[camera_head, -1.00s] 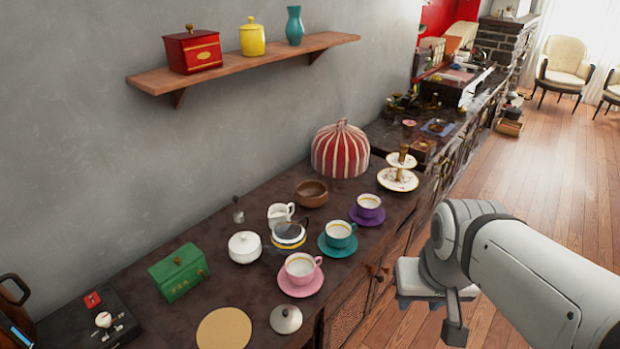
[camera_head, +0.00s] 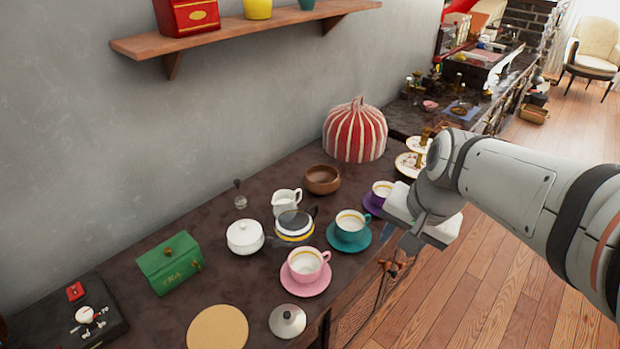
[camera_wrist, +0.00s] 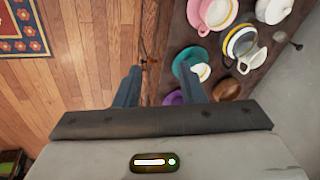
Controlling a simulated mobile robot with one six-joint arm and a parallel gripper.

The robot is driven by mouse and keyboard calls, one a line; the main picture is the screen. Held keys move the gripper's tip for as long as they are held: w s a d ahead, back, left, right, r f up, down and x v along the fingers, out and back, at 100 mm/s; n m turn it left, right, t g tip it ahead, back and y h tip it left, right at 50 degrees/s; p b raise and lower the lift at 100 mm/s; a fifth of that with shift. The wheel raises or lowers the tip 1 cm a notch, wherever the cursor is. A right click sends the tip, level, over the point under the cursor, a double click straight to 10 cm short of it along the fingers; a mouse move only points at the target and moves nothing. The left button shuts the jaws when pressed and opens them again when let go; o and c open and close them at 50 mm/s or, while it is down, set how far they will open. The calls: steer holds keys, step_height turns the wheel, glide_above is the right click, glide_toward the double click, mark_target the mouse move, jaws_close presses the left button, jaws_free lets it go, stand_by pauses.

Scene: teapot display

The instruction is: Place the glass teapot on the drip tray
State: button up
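The glass teapot (camera_head: 294,226), see-through with a white and yellow band and a dark handle, stands on the dark counter among cups; it also shows in the wrist view (camera_wrist: 240,42). A dark flat board (camera_head: 108,330) at the lower left, with a red box and small pieces on it, may be the drip tray; I cannot tell. My gripper (camera_head: 408,240) hangs at the counter's front edge, right of the teapot and apart from it. In the wrist view its two fingers (camera_wrist: 158,82) are spread with nothing between them.
A white jug (camera_head: 286,202), white sugar pot (camera_head: 245,237) and brown bowl (camera_head: 322,180) are close by. A round cork mat (camera_head: 218,328) lies in front.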

steer(key=w+a+f+m+y+b, duration=0.2)
steer(key=w+f+m+b, duration=0.3)
steer(key=w, duration=0.3)
steer(key=w+a+f+m+y+b, duration=0.2)
steer(key=w+a+f+m+b, duration=0.2)
steer(key=w+f+m+b, duration=0.2)
steer(key=w+a+f+m+t+y+b, duration=0.1)
steer(key=w+a+f+m+y+b, duration=0.1)
steer(key=w+a+f+m+b, duration=0.2)
steer(key=shift+w+f+m+b, duration=0.25)
steer(key=shift+w+m+b, duration=0.3)
steer(key=shift+w, duration=0.65)
steer(key=shift+w+f+m+b, duration=0.25)
steer(key=shift+w+m+b, duration=0.25)
steer(key=shift+w, duration=0.65)
steer(key=shift+w+f+m+b, duration=0.25)
steer(key=shift+w+m+b, duration=0.3)
steer(key=shift+w, duration=0.65)
steer(key=shift+w+a+f, duration=0.2)
steer(key=shift+w, duration=0.05)
steer(key=b+x, duration=0.1)
steer(key=x, duration=0.1)
steer(key=b+x, duration=0.1)
steer(key=x, duration=0.1)
steer(key=w+b+x, duration=0.1)
steer(key=x, duration=0.2)
steer(key=shift+a+r, duration=0.2)
steer(key=shift+r, duration=0.15)
jaws_close()
steer(key=shift+d, duration=0.1)
